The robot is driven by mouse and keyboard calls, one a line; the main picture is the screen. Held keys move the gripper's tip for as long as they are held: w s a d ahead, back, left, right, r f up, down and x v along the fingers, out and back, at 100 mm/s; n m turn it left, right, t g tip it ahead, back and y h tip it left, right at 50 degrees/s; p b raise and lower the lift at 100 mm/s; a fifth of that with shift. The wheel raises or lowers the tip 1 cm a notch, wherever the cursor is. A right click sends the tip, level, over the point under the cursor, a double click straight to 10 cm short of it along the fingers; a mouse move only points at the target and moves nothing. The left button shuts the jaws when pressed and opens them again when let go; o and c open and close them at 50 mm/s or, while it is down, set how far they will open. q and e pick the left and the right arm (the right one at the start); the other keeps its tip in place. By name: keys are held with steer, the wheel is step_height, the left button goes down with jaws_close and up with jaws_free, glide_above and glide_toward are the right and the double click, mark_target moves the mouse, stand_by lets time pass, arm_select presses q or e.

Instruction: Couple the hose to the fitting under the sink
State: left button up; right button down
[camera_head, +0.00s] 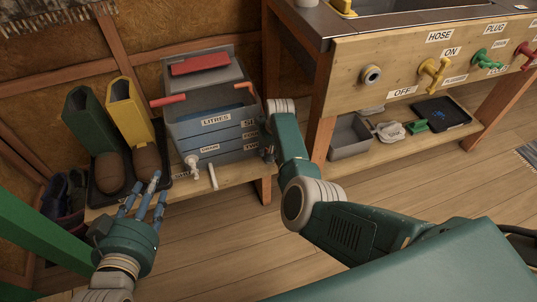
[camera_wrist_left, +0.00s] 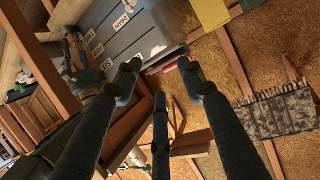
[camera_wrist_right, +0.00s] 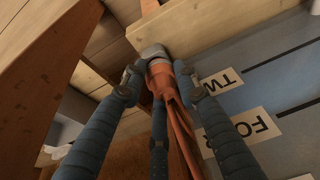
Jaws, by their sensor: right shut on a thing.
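An orange hose (camera_wrist_right: 172,95) with a grey end (camera_wrist_right: 154,52) shows in the right wrist view. My right gripper (camera_wrist_right: 160,88) is shut on the hose just below that end. In the head view my right arm hides this grip, beside the grey-blue litres tank (camera_head: 215,122). My left gripper (camera_head: 145,190) is open and empty, in front of the boots. Its spread fingers also show in the left wrist view (camera_wrist_left: 160,75).
Yellow (camera_head: 434,68) and green (camera_head: 489,55) taps stick out right of the fitting. The lower shelf holds a grey bin (camera_head: 349,140) and a dark tablet (camera_head: 441,112). Green (camera_head: 92,125) and yellow (camera_head: 124,105) boots stand left of the tank. The floor ahead is clear.

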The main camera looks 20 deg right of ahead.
steer(key=shift+r, duration=0.25)
steer(key=shift+r+p, duration=0.25)
steer(key=shift+p, duration=0.25)
steer(key=shift+r, duration=0.15)
steer(key=shift+r+p, duration=0.25)
steer(key=shift+p, duration=0.2)
steer(key=shift+r+p, duration=0.4)
steer(key=shift+p, duration=0.05)
arm_select(q)
steer(key=s+a+f+g+y, duration=0.1)
steer(key=s+a+f+g, duration=0.1)
steer(key=s+f, duration=0.3)
steer(key=s+a+f+g+y, duration=0.1)
steer(key=s+a+f+g, duration=0.1)
steer(key=s+f+g, duration=0.3)
steer(key=shift+s+a+f, duration=0.35)
steer(key=shift+s+f, duration=0.35)
steer(key=shift+s, duration=0.3)
